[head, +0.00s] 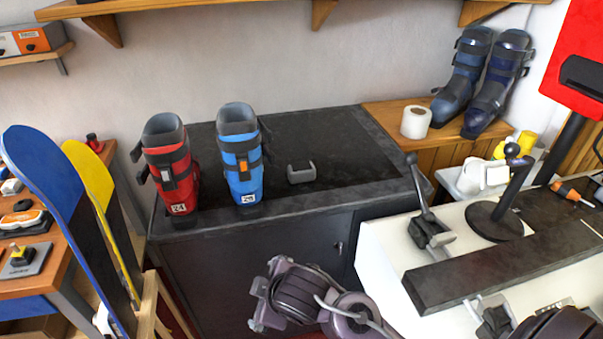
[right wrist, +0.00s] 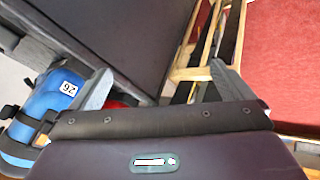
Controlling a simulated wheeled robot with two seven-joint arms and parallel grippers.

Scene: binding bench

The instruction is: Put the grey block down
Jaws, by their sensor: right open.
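A small grey U-shaped block (head: 301,173) rests on the dark top of the black cabinet (head: 345,150), to the right of the blue boot, in the head view. It appears to touch only the cabinet top. My right gripper (head: 257,296) is low in front of the cabinet, well apart from the block; its fingers are hard to make out there. In the right wrist view my right gripper (right wrist: 160,68) has its two grey fingers spread wide with nothing between them. The block cannot be made out in that view. My left gripper is not in view.
A red boot (head: 172,165) and a blue boot (head: 240,158) stand left of the block; the blue one also shows in the right wrist view (right wrist: 45,115). Skis (head: 50,190) stand at the left. A white bench (head: 385,262) with a lever is at the right. The cabinet's back right is clear.

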